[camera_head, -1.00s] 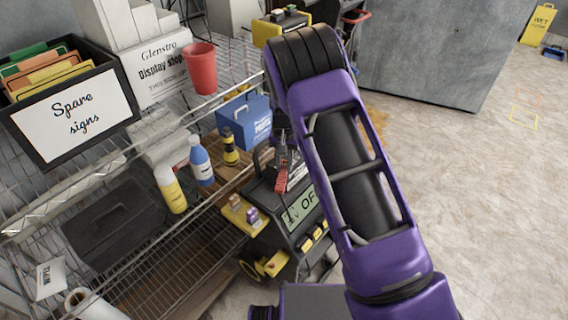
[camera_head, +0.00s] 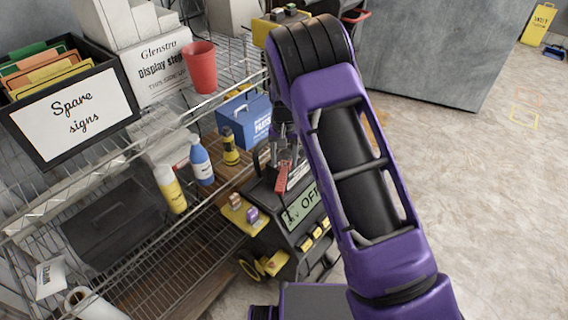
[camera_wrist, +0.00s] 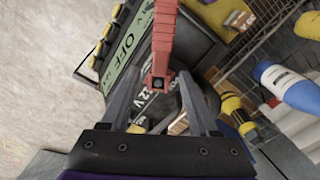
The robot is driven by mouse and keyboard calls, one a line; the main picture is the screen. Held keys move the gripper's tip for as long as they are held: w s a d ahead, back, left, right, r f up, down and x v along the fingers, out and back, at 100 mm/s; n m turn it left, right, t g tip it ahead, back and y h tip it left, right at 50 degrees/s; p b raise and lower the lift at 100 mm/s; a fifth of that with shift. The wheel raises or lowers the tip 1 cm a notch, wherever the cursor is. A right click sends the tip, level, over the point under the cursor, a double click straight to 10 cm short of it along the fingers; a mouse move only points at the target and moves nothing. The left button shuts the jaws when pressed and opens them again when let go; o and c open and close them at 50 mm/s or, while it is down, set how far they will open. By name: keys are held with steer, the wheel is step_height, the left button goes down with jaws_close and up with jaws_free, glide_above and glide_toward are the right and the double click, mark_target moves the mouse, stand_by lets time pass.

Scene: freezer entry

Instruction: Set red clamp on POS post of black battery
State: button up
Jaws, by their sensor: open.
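The red clamp (camera_wrist: 162,45) shows in the wrist view, extending from the top edge to a point between my fingers. It also shows in the head view (camera_head: 282,177), in front of the black unit. My gripper (camera_wrist: 160,90) is open, with one finger on each side of the clamp's near end; a gap shows on both sides. A dark surface marked "12V" (camera_wrist: 152,103), seemingly the black battery, lies behind the clamp and fingers. Whether the clamp's jaws sit around a post cannot be seen. My gripper is partly hidden in the head view (camera_head: 286,150).
The black unit has a green "OFF" display (camera_head: 302,207) and yellow parts. A wire shelf stands at left with a blue box (camera_head: 246,122), a yellow-black bottle (camera_head: 230,147), a blue bottle (camera_head: 201,160) and a red cup (camera_head: 199,67).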

mark_target(284, 168)
step_height(284, 168, up, 15)
steer(key=p, duration=0.1)
stand_by(0.5)
